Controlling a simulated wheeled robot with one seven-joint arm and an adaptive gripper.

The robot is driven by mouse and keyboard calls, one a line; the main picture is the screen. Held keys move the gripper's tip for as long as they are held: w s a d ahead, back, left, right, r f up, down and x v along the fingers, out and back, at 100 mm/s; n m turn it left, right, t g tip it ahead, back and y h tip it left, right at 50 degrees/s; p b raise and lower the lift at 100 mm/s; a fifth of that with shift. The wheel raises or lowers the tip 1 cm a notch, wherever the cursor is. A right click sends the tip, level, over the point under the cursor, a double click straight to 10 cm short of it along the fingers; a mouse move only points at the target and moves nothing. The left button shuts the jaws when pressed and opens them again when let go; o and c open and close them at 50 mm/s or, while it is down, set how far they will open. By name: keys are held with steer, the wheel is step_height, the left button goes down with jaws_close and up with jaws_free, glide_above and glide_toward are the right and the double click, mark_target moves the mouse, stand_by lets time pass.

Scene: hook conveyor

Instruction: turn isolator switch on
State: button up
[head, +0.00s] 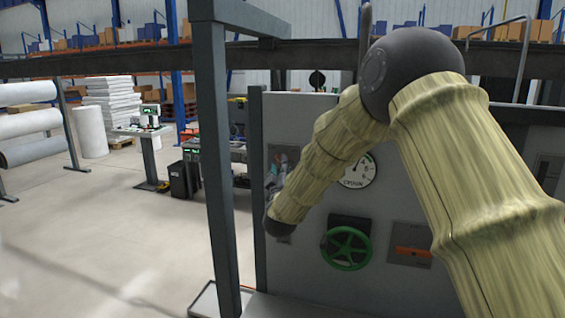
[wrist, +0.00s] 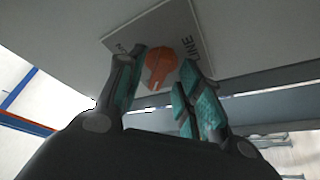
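The isolator switch is an orange rotary knob (wrist: 161,64) on a light plate (wrist: 185,28) that carries the word "LINE" in the wrist view. My gripper (wrist: 163,78) has its two teal-padded fingers apart, one on each side of the knob as seen there. I see a gap between the knob and each finger, and cannot tell how deep the knob sits between them. In the head view my arm covers most of that part of the panel, so the knob is not clearly visible.
The grey panel (head: 310,215) also bears a green handwheel (head: 346,247), a round gauge (head: 358,170) and an orange lever (head: 411,251). A grey post (head: 214,160) stands just left of the panel. Open floor (head: 110,225) lies further left.

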steer(key=shift+w+r, duration=0.15)
steer(key=shift+w, duration=0.25)
jaws_close()
